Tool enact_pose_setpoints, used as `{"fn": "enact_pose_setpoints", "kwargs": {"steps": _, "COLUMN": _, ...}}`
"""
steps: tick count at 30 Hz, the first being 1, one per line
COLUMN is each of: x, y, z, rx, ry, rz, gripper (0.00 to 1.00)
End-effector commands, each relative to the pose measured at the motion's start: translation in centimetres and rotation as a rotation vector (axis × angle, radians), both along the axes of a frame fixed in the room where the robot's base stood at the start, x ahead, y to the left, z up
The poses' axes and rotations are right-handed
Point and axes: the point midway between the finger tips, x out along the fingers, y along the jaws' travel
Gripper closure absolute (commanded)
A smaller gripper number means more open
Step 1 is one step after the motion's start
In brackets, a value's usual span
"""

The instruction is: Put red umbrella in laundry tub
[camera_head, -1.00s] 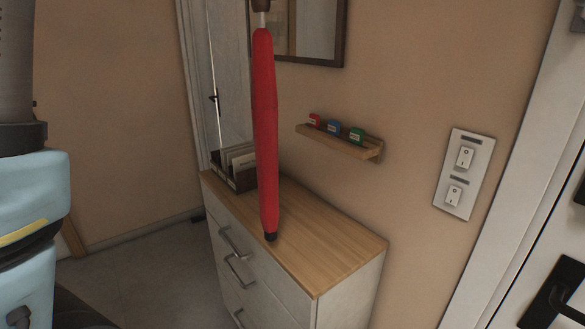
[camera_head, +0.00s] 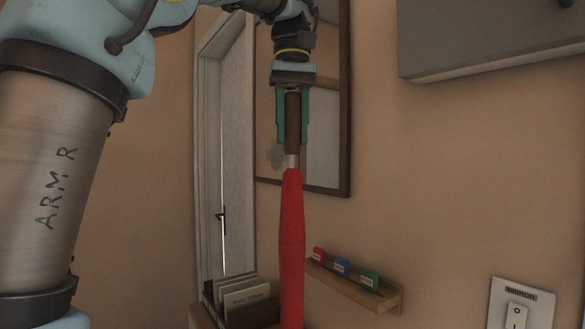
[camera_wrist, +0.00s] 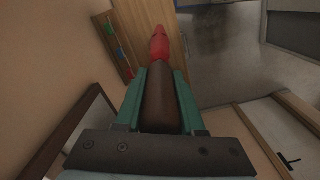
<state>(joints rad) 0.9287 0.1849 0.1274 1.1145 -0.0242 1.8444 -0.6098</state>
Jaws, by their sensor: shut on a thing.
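The red umbrella (camera_head: 291,235) hangs upright, with its brown handle up and its red folded canopy down. My gripper (camera_head: 293,135) is shut on the brown handle, with a green finger on each side. In the wrist view the handle (camera_wrist: 161,100) lies between the green fingers, and the red canopy (camera_wrist: 159,43) points away from the camera. The umbrella's lower end is cut off by the bottom edge of the head view. I see no laundry tub that I can make out in either view.
A small wall shelf (camera_head: 350,287) with red, blue and green items is right of the umbrella. A file holder (camera_head: 240,306) stands below left. A framed mirror (camera_head: 343,120) hangs behind my gripper. A grey box-like unit (camera_head: 490,50) juts out at upper right.

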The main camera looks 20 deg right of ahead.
Motion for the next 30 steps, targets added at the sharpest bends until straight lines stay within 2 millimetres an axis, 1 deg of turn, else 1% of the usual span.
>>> {"fn": "enact_pose_setpoints", "kwargs": {"steps": 5, "x": 0.0, "y": 0.0, "z": -1.2, "rx": 0.000, "ry": -0.001, "rz": 0.000, "gripper": 1.00}}
{"fn": "enact_pose_setpoints", "kwargs": {"steps": 9, "x": -0.1, "y": 0.0, "z": -3.0, "rx": 0.001, "ry": 0.001, "rz": -0.001, "gripper": 1.00}}
{"fn": "enact_pose_setpoints", "kwargs": {"steps": 12, "x": -0.1, "y": 0.0, "z": -4.1, "rx": 0.000, "ry": 0.000, "rz": -0.001, "gripper": 1.00}}
{"fn": "enact_pose_setpoints", "kwargs": {"steps": 15, "x": 0.0, "y": 0.0, "z": -4.5, "rx": -0.001, "ry": -0.002, "rz": -0.001, "gripper": 1.00}}
{"fn": "enact_pose_setpoints", "kwargs": {"steps": 21, "x": 0.0, "y": 0.0, "z": -4.5, "rx": -0.001, "ry": -0.002, "rz": 0.000, "gripper": 1.00}}
{"fn": "enact_pose_setpoints", "kwargs": {"steps": 25, "x": 0.0, "y": 0.0, "z": -4.8, "rx": -0.001, "ry": -0.002, "rz": 0.000, "gripper": 1.00}}
{"fn": "enact_pose_setpoints", "kwargs": {"steps": 26, "x": 0.0, "y": 0.0, "z": -4.8, "rx": -0.001, "ry": -0.001, "rz": 0.000, "gripper": 0.60}}
{"fn": "enact_pose_setpoints", "kwargs": {"steps": 30, "x": 0.0, "y": 0.0, "z": -4.8, "rx": -0.001, "ry": -0.001, "rz": 0.000, "gripper": 0.44}}
